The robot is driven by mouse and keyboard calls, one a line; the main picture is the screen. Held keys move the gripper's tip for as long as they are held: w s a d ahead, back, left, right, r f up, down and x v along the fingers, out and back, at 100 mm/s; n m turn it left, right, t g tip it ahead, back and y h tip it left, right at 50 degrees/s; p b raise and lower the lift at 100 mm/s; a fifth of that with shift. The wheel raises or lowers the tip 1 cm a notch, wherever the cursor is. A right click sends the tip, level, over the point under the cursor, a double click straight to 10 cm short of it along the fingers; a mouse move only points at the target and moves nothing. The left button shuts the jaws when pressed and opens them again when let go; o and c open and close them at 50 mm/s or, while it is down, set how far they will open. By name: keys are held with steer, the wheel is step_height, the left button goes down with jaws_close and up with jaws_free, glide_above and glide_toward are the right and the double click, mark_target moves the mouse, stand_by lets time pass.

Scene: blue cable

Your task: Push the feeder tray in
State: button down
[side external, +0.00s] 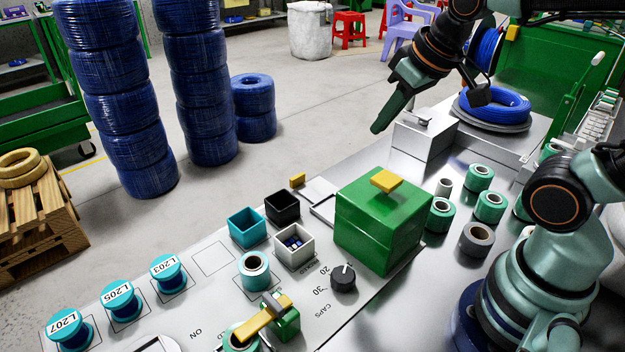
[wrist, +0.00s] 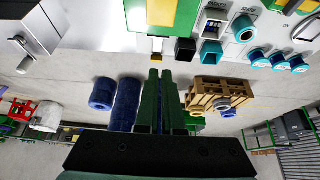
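The feeder tray (side external: 322,209) looks like the flat grey tray sticking out from the left side of the green box (side external: 378,232). A small yellow tab (side external: 297,180) stands at its outer end. In the wrist view the yellow tab (wrist: 155,58) is just beyond my fingertips, with the pale tray (wrist: 156,45) behind it. My gripper (side external: 378,128) is raised above and to the right of the tab in the side view, apart from it. In the wrist view my gripper's fingers (wrist: 160,74) lie close together with nothing seen between them.
Black (side external: 282,206), teal (side external: 247,227) and white (side external: 294,246) bins stand left of the green box. A grey block (side external: 425,138) stands behind it, below my gripper. A dial (side external: 343,278) and a yellow-handled lever (side external: 265,317) are at the front. Blue coil stacks (side external: 205,90) stand beyond the bench.

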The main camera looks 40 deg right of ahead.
steer(key=w, duration=0.7)
steer(key=g, duration=0.2)
glide_above(302, 187)
steer(key=w, duration=0.3)
step_height(302, 187, down, 13)
steer(key=shift+s+f, duration=0.1)
steer(key=shift+f, duration=4.7)
steer(key=shift+s, duration=2.25)
